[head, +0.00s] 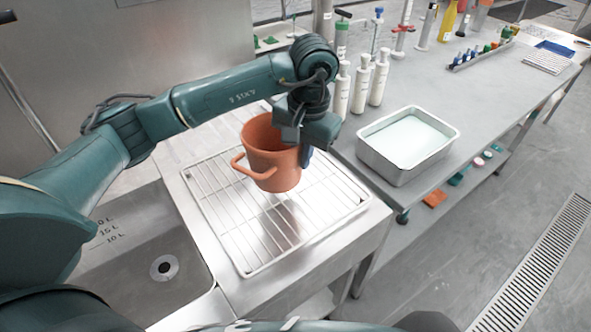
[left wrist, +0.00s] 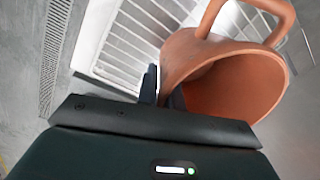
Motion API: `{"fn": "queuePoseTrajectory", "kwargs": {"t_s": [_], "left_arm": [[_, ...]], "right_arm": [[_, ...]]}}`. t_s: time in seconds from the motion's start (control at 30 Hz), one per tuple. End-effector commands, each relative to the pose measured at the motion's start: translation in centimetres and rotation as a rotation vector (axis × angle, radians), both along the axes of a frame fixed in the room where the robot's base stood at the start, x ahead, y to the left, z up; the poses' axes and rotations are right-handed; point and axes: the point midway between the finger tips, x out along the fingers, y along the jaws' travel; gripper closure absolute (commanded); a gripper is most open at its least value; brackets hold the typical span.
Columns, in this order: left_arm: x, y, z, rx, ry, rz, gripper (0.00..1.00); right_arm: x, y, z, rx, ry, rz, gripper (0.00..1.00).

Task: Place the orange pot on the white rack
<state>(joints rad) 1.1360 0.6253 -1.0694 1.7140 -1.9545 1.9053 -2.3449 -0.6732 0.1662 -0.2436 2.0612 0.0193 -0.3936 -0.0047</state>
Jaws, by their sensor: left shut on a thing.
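The orange pot (head: 269,158) hangs upright or nearly so above the white rack (head: 252,244); its side handle points left in the head view. My left gripper (head: 303,150) is shut on the pot's wall at its right side. In the left wrist view the pot (left wrist: 190,52) has its rim and open inside toward the camera, with the dark fingers (left wrist: 160,92) at its wall. The rack also shows in the left wrist view (left wrist: 125,38) behind the pot. The pot appears slightly above the rack. My right gripper does not show.
A steel sink (head: 150,268) lies left of the rack. A metal tray (head: 408,145) stands on the grey table to the right. White bottles (head: 360,85) stand behind the gripper, close to the arm. The front part of the rack is bare.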

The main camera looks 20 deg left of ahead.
Motion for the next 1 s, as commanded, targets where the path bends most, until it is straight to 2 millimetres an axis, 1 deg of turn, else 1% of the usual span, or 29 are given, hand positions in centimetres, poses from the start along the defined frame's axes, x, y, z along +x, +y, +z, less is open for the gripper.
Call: {"fn": "queuePoseTrajectory", "kwargs": {"t_s": [0.17, 0.43, 0.67, 0.77, 0.8, 1.0], "left_arm": [[0.1, 0.0, -1.3, 0.0, -0.002, 0.001, 1.0], [0.0, 0.0, -4.5, 0.0, -0.002, 0.001, 1.0], [0.1, 0.0, -4.7, 0.001, -0.005, 0.001, 1.0], [0.1, 0.0, -5.1, 0.001, -0.005, 0.001, 1.0], [0.0, 0.0, -4.9, 0.001, -0.003, 0.001, 0.89], [0.0, 0.0, -4.9, 0.001, -0.002, 0.001, 0.72]], "right_arm": [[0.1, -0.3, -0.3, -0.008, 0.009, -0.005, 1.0], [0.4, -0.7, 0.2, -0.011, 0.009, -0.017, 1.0], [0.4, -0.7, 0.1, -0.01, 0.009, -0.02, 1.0], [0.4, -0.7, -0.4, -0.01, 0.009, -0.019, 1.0], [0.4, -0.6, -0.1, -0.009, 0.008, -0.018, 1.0], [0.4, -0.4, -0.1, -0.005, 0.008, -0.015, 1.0]]}}
